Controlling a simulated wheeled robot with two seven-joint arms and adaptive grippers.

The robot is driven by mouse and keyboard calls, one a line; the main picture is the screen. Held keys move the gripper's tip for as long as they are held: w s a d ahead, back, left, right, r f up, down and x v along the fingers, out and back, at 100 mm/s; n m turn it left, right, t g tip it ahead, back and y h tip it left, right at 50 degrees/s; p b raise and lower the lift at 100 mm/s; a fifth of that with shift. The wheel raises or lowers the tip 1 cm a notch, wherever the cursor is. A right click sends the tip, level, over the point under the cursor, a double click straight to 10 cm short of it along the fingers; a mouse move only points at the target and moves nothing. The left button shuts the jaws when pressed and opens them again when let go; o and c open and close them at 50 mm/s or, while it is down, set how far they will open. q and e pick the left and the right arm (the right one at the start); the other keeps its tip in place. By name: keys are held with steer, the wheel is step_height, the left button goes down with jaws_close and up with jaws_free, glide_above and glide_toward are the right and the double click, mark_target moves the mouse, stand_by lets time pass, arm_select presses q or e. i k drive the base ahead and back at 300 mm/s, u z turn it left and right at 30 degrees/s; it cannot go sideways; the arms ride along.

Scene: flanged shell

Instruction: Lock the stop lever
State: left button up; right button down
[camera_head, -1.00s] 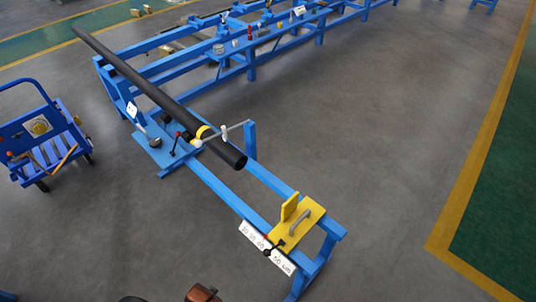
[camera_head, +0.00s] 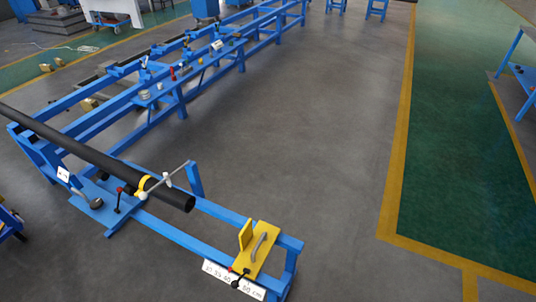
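A yellow stop plate with a grey handle (camera_head: 259,247) sits across the blue rails at the near end of the frame. Which position this lever is in, I cannot tell. Neither gripper is in view.
The blue frame (camera_head: 205,210) holds the pipe. A long blue rack (camera_head: 180,100) with small parts stands behind. Grey floor (camera_head: 330,130) is clear to the right, up to a yellow line and green floor (camera_head: 450,170). A blue table (camera_head: 520,75) is at the far right.

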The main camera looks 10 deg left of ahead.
mark_target(234, 284)
steer(key=k, duration=1.05)
steer(key=u, duration=0.7)
steer(key=i, duration=0.55)
steer(key=z, duration=0.2)
